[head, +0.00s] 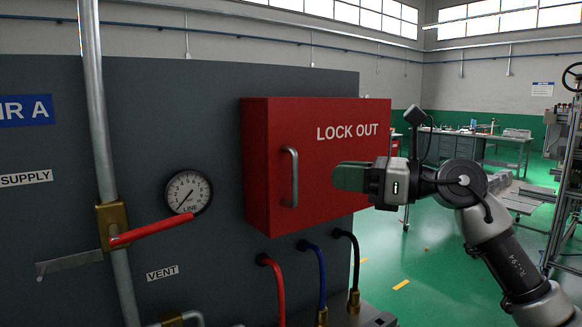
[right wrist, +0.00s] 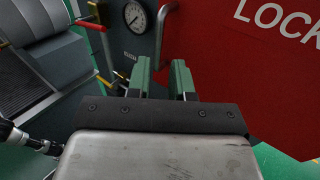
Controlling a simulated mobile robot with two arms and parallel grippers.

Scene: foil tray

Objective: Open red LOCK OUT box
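The red LOCK OUT box (head: 325,185) is mounted on a dark grey panel and its door looks shut. A grey vertical bar handle (head: 290,178) is on the left part of its front. My right gripper (head: 350,177) is in front of the box, to the right of the handle in the head view, pointing left. In the right wrist view its two green fingers (right wrist: 161,80) are apart with nothing between them. There the handle (right wrist: 160,35) shows beyond the fingertips, in line with the gap, and the red box (right wrist: 235,75) fills the right side. My left gripper is out of view.
Left of the box are a pressure gauge (head: 187,192), a vertical pipe (head: 101,130) and a red valve lever (head: 150,230). Red, blue and black hoses (head: 321,275) hang below the box. Open green floor (head: 420,270) lies to the right, with workbenches behind.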

